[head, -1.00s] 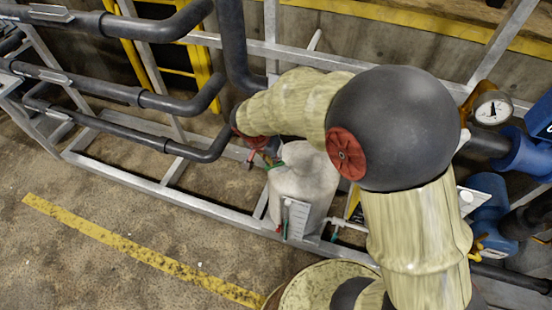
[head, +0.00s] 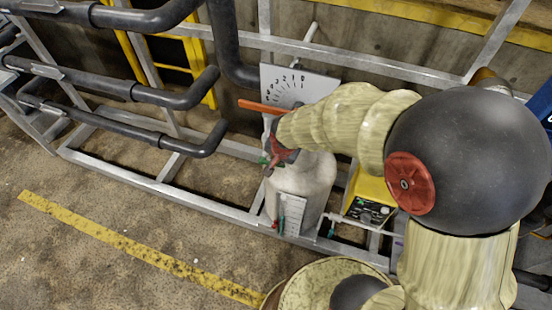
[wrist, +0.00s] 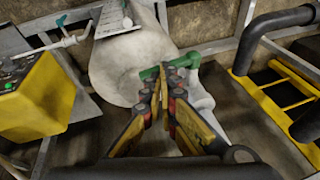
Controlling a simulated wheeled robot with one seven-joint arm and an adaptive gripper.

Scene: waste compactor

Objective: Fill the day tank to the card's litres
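A pale, rounded tank (head: 312,185) stands inside the metal frame, with a white scale card (head: 292,215) on its front. The tank also fills the middle of the wrist view (wrist: 125,65). My gripper (head: 270,160) is at the tank's upper left, by a small green handle (head: 264,161). In the wrist view my fingers (wrist: 165,78) converge to a narrow gap, with the green handle (wrist: 150,73) at their tips. Whether they clamp it is unclear. A numbered dial plate (head: 292,80) stands behind, with an orange lever (head: 262,107) in front of it.
Dark pipes (head: 110,85) run along the frame at the left. A yellow box (head: 372,195) with a control panel sits right of the tank; it also shows in the wrist view (wrist: 40,100). Open floor with a yellow line (head: 140,250) lies at the front left.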

